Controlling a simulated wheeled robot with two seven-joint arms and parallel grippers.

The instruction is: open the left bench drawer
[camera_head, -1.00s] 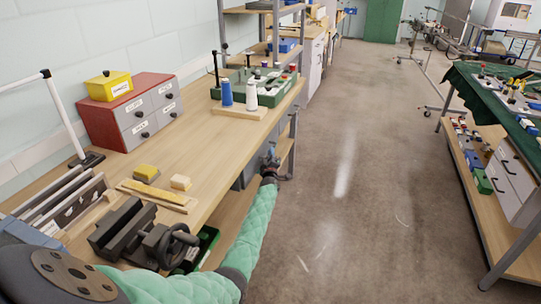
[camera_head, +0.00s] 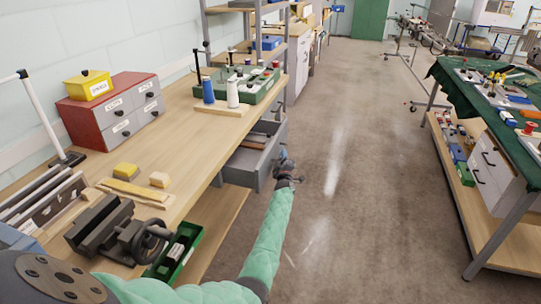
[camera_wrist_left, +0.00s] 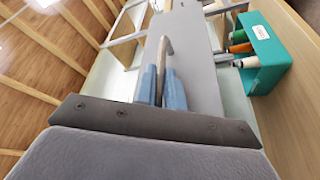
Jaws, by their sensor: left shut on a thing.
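The grey bench drawer (camera_head: 240,170) sticks out from under the wooden bench top, and part of its inside shows with some brownish contents. My left gripper (camera_head: 284,163) is at the drawer's front, out over the aisle side. In the left wrist view the blue fingers of my left gripper (camera_wrist_left: 161,88) are closed around a curved handle (camera_wrist_left: 165,48) on a flat grey front (camera_wrist_left: 195,60). My right gripper is in neither view now.
The bench top (camera_head: 190,135) carries a red drawer cabinet (camera_head: 90,125), a vise (camera_head: 100,230), and thread spools (camera_head: 232,92). A green bin (camera_head: 172,255) sits below the vise. The floor aisle (camera_head: 345,190) beside the drawer is clear.

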